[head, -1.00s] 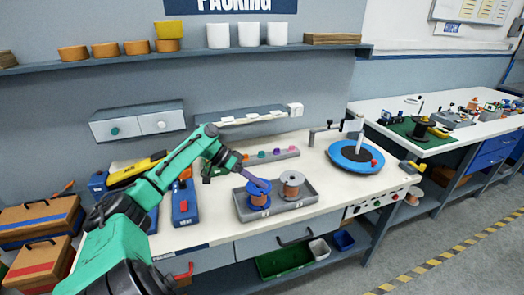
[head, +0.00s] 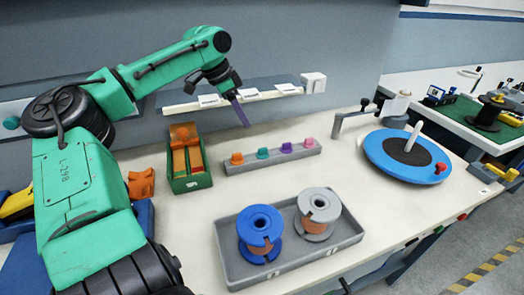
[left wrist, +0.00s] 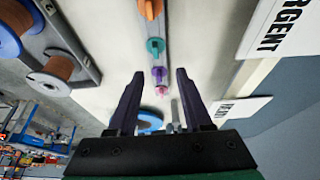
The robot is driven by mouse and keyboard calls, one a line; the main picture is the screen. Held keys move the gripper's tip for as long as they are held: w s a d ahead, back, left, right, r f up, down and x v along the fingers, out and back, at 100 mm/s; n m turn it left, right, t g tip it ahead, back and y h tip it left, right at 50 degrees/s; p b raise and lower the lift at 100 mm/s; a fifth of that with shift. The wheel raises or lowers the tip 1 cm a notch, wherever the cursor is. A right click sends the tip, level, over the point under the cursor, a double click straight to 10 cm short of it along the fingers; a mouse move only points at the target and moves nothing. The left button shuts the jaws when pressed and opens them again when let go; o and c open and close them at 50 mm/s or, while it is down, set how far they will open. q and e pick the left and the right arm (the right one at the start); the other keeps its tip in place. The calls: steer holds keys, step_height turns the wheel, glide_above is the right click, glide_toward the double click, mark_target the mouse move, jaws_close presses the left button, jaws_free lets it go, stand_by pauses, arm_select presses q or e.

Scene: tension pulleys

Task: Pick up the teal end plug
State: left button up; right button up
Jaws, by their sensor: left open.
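The teal end plug (head: 262,153) stands on a grey strip (head: 300,157), between an orange plug (head: 237,158) and a purple plug (head: 286,148); a pink plug (head: 308,143) is at the right end. My left gripper (head: 243,120) is open and empty, above and behind the strip's left part, apart from the plugs. In the left wrist view, the teal plug (left wrist: 155,46) shows beyond the spread fingertips, with the purple (left wrist: 159,72) and pink (left wrist: 161,90) plugs seen between the fingers. My right gripper is not in view.
A grey tray (head: 290,268) with a blue spool (head: 260,230) and a grey spool (head: 318,212) is in front. A green box (head: 190,184) stands left of the strip. A blue turntable (head: 380,160) is at right. A low ledge (head: 240,100) runs behind.

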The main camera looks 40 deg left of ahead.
arm_select(q)
glide_toward(261, 149)
steer(key=f, duration=0.2)
steer(key=x, duration=0.6)
steer(key=shift+w+d+f+p, duration=0.1)
steer(key=shift+w+p, duration=0.25)
steer(key=shift+p, duration=0.05)
steer(key=shift+w+f, duration=0.2)
steer(key=c, duration=0.7)
steer(key=shift+s, duration=0.1)
jaws_close()
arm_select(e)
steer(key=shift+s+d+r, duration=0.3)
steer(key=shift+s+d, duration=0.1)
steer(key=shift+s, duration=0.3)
